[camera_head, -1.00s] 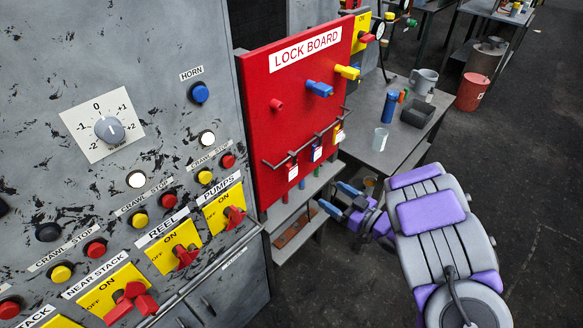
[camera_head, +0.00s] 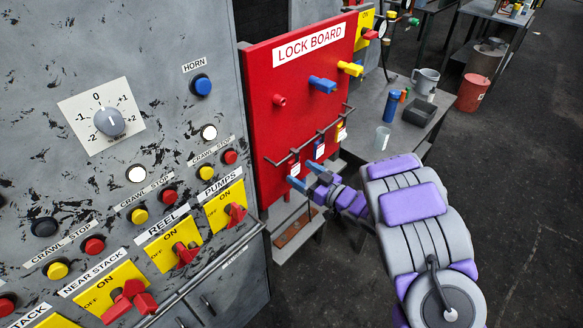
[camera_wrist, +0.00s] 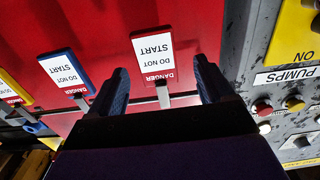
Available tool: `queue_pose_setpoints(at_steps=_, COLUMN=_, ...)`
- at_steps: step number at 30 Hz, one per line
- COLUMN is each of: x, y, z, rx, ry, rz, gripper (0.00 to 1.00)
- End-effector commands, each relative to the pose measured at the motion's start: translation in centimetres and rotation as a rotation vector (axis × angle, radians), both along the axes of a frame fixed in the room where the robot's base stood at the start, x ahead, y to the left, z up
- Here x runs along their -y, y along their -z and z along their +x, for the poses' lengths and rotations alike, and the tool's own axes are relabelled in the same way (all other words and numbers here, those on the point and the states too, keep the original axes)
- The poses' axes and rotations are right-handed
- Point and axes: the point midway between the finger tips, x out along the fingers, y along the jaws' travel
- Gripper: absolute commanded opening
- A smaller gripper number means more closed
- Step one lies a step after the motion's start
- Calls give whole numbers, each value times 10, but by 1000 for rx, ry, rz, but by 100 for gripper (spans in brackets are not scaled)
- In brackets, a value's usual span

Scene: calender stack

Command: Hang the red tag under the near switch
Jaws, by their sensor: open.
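The red tag (camera_head: 295,168), with a white DO NOT START label, hangs on the rail (camera_head: 304,140) of the red lock board. In the wrist view the red tag (camera_wrist: 153,52) shows between my fingertips, and I cannot tell whether it touches them. My gripper (camera_head: 308,175) is open, with its blue fingers pointing at the tag; they also show in the wrist view (camera_wrist: 160,82). A blue tag (camera_head: 319,148) and a yellow tag (camera_head: 341,131) hang further along the rail. The NEAR STACK switch (camera_head: 128,295) has a red handle on a yellow ON/OFF plate, at lower left.
The grey panel carries the REEL (camera_head: 183,252) and PUMPS (camera_head: 234,213) switches and several buttons. A bar (camera_head: 212,270) runs along its front. Blue and yellow pegs stick out of the lock board (camera_head: 268,75). A table (camera_head: 372,105) with cups stands behind. Open floor lies right.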

Motion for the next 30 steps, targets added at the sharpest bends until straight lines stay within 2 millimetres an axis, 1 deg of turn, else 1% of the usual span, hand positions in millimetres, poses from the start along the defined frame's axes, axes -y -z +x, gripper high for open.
queue_pose_setpoints(at_steps=3, x=-7, y=0, z=7, rx=2, ry=0, rz=1, gripper=81)
queue_pose_setpoints(at_steps=10, x=-36, y=1, z=26, rx=0, ry=0, rz=-2, gripper=81)
queue_pose_setpoints(at_steps=13, x=-41, y=0, z=30, rx=-2, ry=1, rz=-4, gripper=81)
queue_pose_setpoints(at_steps=18, x=-39, y=0, z=30, rx=-2, ry=2, rz=-2, gripper=81)
queue_pose_setpoints(at_steps=30, x=-38, y=-1, z=30, rx=-1, ry=2, rz=-2, gripper=43)
